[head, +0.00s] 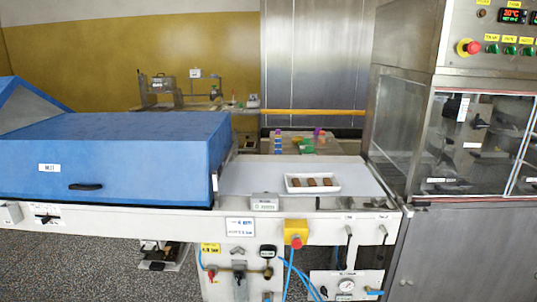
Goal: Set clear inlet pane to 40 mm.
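The steel enrober cabinet stands at the right, with a clear side panel (401,128) facing the belt and framed clear windows (478,142) in front. I cannot tell which clear part is the inlet pane, and no 40 mm setting can be read. The pale belt bed (240,178) runs between the blue cover (130,150) and the cabinet. A white tray (330,188) with several brown pieces sits on it. My gripper is not in view.
A red stop button (472,47) and green buttons (510,50) are on the cabinet's upper panel. A yellow box with a red button (296,234), a gauge and blue hoses are below the belt. A bench with equipment (190,100) stands behind.

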